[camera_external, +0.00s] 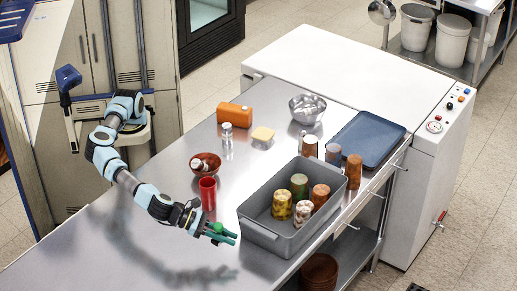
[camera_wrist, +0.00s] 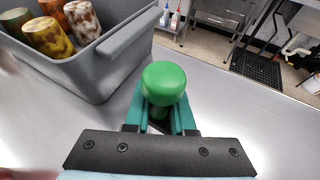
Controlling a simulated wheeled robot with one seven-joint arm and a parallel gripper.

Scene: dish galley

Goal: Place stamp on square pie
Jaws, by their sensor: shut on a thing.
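My gripper (camera_external: 222,235) is above the steel counter, to the left of the grey bin in the external view. In the wrist view my gripper (camera_wrist: 160,122) has its green fingers closed around a green round-topped thing, which looks like the stamp (camera_wrist: 165,82). Its lower part is hidden between the fingers. A small pale yellow square block, likely the square pie (camera_external: 263,134), lies at the back of the counter, well away from my gripper. It does not show in the wrist view.
The grey bin (camera_external: 262,233) holds several patterned cups. A red cup (camera_external: 208,193), a red bowl (camera_external: 205,170), a shaker (camera_external: 227,135), an orange box (camera_external: 234,114) and a metal bowl (camera_external: 307,107) stand on the counter. A blue tray (camera_external: 368,140) lies at right. The counter's front left is clear.

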